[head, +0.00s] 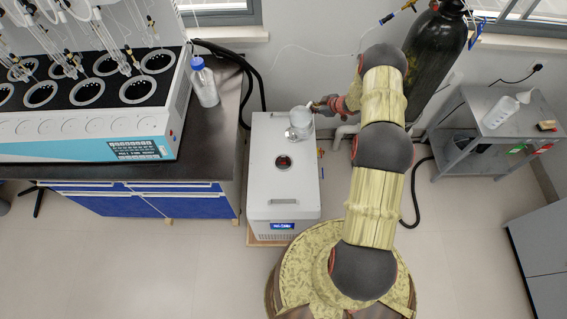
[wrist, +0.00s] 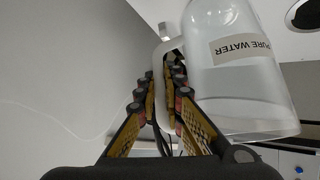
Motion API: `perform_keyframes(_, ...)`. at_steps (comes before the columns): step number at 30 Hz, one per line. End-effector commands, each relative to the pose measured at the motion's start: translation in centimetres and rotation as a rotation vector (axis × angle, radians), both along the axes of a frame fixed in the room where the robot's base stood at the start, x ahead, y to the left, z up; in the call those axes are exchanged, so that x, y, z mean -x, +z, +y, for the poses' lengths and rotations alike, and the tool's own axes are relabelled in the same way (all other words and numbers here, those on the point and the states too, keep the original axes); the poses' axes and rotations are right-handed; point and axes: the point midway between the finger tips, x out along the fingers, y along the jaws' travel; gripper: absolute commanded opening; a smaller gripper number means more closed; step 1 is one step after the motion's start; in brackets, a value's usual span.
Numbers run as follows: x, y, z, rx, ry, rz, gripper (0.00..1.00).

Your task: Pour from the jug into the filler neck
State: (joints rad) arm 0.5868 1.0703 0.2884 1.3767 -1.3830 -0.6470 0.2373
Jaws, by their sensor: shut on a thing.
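A translucent white jug (head: 300,121) is over the back part of the white chiller box's top (head: 265,190) in the head view. My gripper (head: 320,107) is to the right of the jug and shut on its handle. In the wrist view, the fingers (wrist: 164,88) close around the handle, and the jug's body (wrist: 240,90) bears an upside-down "PURE WATER" label. The filler neck (head: 283,162) is a dark round opening in the box's top, in front of the jug and apart from it. I cannot tell the jug's exact tilt or water level.
A bench (head: 215,160) with a multi-position distiller (head: 85,125) and a blue-capped bottle (head: 204,82) stands left of the box. A dark gas cylinder (head: 433,55) is behind my arm. A grey cart (head: 470,125) with a white bottle (head: 505,110) stands at right.

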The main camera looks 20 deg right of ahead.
Motion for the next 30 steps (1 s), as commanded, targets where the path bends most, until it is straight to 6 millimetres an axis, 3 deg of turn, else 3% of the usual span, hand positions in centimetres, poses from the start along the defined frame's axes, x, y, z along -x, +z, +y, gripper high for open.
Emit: perform_keyframes(30,0.43,0.86,0.88,0.093,0.000,-0.064,0.00)
